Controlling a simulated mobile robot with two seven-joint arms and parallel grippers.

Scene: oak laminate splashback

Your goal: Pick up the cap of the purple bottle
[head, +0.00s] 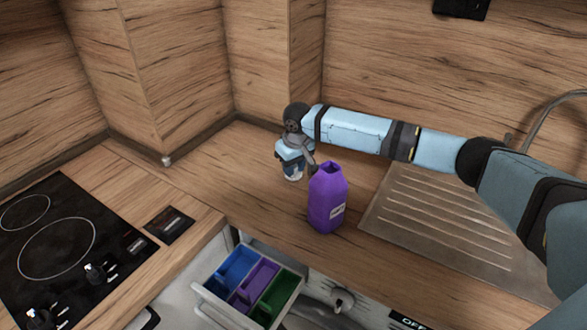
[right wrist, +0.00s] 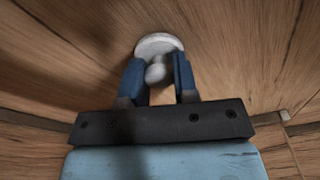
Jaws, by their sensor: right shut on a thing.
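The purple bottle (head: 327,205) stands upright on the wooden counter in the head view, with a dark, uncapped opening at its top. My right gripper (head: 292,172) is just behind and left of the bottle, pointing down, apart from it. In the right wrist view its blue fingers (right wrist: 158,70) are shut on a white cap (right wrist: 159,44), a round disc with a small knob between the fingers. In the head view a bit of white shows at the fingertips, mostly hidden. I cannot tell how far the cap is above the counter. My left gripper is not in view.
A metal drainboard (head: 440,228) lies right of the bottle, with a tap behind it. An open drawer (head: 207,294) with blue, purple and green compartments sticks out below the counter. A black hob (head: 65,245) is at left. Counter left of the gripper is clear.

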